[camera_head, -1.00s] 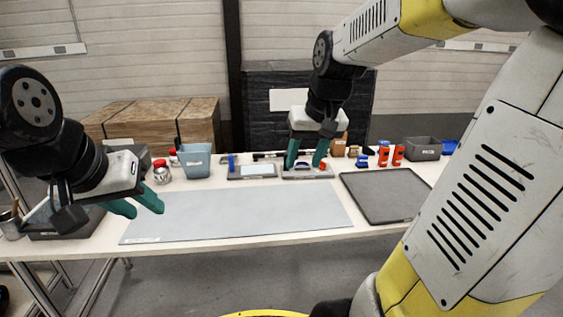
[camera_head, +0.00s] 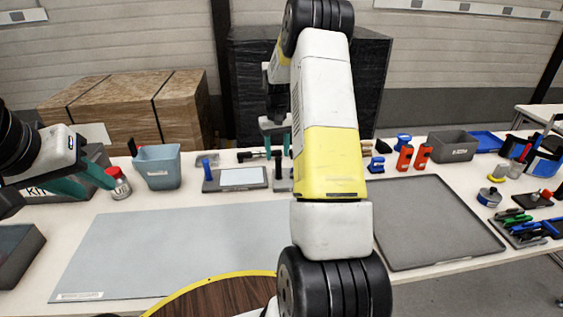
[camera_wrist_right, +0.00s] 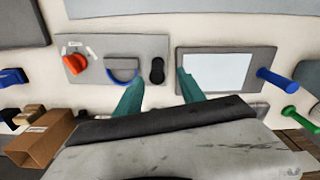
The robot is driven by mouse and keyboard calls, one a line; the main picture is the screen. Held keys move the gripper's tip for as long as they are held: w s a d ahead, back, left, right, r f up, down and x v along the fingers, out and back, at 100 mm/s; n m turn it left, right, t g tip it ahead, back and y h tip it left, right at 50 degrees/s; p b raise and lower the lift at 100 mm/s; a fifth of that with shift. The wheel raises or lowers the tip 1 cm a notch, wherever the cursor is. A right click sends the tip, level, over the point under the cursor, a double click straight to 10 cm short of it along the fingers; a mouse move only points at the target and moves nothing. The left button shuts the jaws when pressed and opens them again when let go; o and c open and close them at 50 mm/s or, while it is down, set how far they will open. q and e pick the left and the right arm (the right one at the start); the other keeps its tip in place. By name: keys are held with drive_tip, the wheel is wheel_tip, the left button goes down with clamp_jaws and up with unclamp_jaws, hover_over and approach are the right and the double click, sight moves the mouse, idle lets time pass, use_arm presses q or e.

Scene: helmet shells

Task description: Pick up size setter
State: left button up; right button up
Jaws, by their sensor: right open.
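A grey board (camera_wrist_right: 108,45) in the right wrist view carries a red knob (camera_wrist_right: 75,64), a blue arc-shaped piece (camera_wrist_right: 122,74) and a dark upright piece (camera_wrist_right: 157,70). I cannot tell for sure which of these is the size setter. My right gripper (camera_wrist_right: 160,92) is open above the table, its two green fingers apart. The dark piece shows just beyond the gap between the fingertips. In the head view my right gripper (camera_head: 274,132) is partly hidden by my own arm. My left gripper (camera_head: 90,182) is open and empty at the left side of the table.
A board with a pale panel (camera_wrist_right: 215,73) lies right of the fingers, with a blue-handled tool (camera_wrist_right: 278,82) beside it. A cardboard box (camera_wrist_right: 40,138) is at lower left. In the head view, a large grey mat (camera_head: 165,250) and a dark tray (camera_head: 435,225) lie clear.

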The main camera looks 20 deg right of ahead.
sight(278, 166)
wheel_tip(278, 166, down, 2)
drive_tip(key=f, duration=0.5)
drive_tip(key=shift+w+d+f, duration=0.15)
drive_tip(key=shift+w+d, duration=0.05)
drive_tip(key=shift+d, duration=0.05)
clamp_jaws()
idle(1.2)
